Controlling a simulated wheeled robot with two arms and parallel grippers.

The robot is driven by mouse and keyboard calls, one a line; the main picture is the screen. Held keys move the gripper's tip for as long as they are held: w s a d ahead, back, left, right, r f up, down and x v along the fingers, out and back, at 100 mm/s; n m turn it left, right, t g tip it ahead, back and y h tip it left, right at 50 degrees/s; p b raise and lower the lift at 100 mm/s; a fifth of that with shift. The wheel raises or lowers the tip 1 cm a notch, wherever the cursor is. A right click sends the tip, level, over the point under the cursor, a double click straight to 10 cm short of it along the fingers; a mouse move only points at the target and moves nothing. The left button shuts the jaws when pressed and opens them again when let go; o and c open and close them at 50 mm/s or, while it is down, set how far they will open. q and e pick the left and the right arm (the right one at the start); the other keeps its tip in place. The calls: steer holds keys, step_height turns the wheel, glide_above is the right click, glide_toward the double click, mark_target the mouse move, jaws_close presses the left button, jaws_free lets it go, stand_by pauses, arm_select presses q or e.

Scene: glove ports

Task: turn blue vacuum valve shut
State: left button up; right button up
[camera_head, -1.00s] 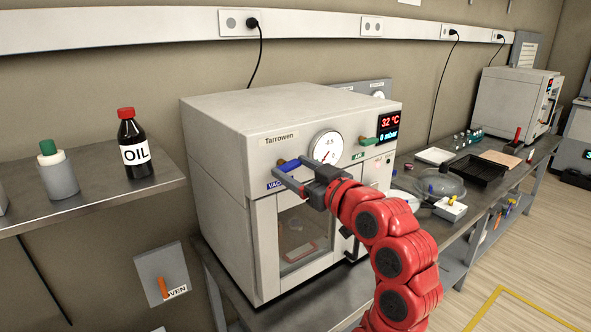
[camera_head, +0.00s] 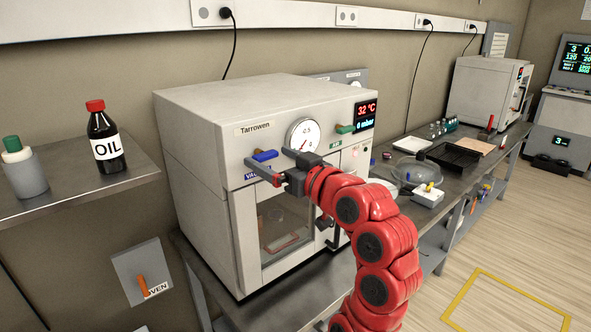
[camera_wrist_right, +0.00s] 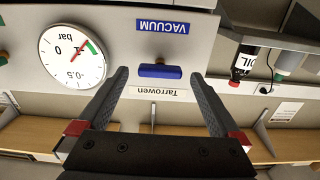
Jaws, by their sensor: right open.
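The blue vacuum valve (camera_head: 265,155) is a short bar handle on the upper front of the white Tarrowen oven (camera_head: 205,125), above the VACUUM label (camera_head: 257,172). The handle lies level, along the panel. My right gripper (camera_head: 266,158) is open in front of it, one finger toward each end of the handle. In the right wrist view the blue handle (camera_wrist_right: 160,71) shows whole between the open fingers (camera_wrist_right: 160,75), with a gap on both sides; I see no contact. The label (camera_wrist_right: 162,27) is upside down there. My left gripper is not in view.
A round gauge (camera_head: 303,134) and a green handle (camera_head: 345,129) are right of the valve. The display (camera_head: 365,115) reads 32 °C and 0 mbar. An oil bottle (camera_head: 105,140) stands on the left shelf. An orange lever (camera_head: 142,286) is on a plate below.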

steer(key=b+v, duration=0.5)
steer(key=v, duration=1.2)
steer(key=shift+w+r, duration=0.1)
steer(key=shift+w, duration=0.05)
